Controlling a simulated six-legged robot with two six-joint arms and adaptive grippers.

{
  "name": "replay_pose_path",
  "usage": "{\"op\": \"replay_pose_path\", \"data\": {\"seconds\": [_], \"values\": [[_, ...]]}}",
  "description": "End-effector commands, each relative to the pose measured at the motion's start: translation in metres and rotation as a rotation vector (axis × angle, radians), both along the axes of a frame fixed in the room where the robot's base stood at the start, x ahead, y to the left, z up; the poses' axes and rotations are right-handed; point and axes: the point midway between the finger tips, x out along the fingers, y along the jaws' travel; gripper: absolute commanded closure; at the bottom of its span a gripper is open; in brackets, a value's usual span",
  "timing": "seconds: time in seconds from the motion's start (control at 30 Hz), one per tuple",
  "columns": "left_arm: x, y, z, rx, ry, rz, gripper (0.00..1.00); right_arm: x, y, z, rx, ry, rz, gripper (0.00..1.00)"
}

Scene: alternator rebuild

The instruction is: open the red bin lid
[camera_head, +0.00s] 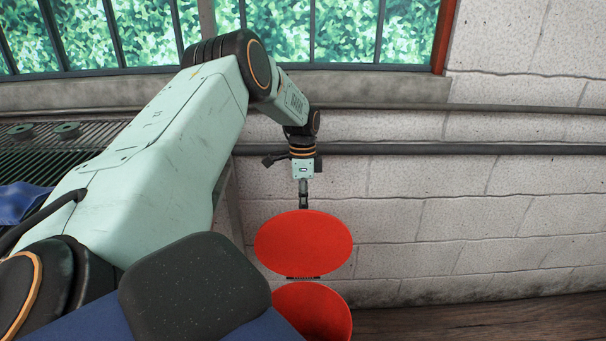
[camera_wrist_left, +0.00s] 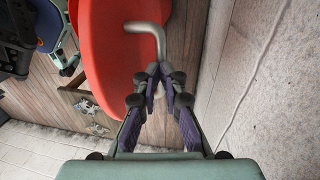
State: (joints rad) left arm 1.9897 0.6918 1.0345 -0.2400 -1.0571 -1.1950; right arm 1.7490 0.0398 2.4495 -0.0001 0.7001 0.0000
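The red bin lid (camera_head: 303,243) stands raised, its round red face showing in the head view, with a dark hinge (camera_head: 303,278) at its lower edge. The red bin (camera_head: 318,308) is below it, partly cut off by the frame and my body. My left gripper (camera_head: 304,203) is at the lid's top edge, its fingertips partly hidden behind it. In the left wrist view, the lid (camera_wrist_left: 108,60) carries a bent grey handle (camera_wrist_left: 140,27). The fingers of my left gripper (camera_wrist_left: 163,70) close around the handle's near end. My right gripper is not in view.
A pale block wall (camera_head: 470,210) with horizontal pipes (camera_head: 480,150) stands close behind the lid. A dark slatted surface (camera_head: 60,140) is at the left, under windows. Wooden floor (camera_head: 480,323) lies clear to the right of the bin.

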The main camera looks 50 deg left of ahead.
Motion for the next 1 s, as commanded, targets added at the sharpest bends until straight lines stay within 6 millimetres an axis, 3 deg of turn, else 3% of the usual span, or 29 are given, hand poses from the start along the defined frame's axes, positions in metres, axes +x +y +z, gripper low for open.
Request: {"op": "replay_pose_path", "data": {"seconds": [0.03,0.3,1.0], "values": [[-0.0127,-0.0106,-0.0174,-0.025,0.037,0.002,0.89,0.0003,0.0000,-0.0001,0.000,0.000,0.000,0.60],[-0.0125,-0.0103,-0.0161,-0.024,0.040,0.001,0.66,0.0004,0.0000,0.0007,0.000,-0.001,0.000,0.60],[-0.0096,-0.0087,-0.0121,-0.020,0.035,-0.001,0.66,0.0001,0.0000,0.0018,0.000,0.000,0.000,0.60]]}}
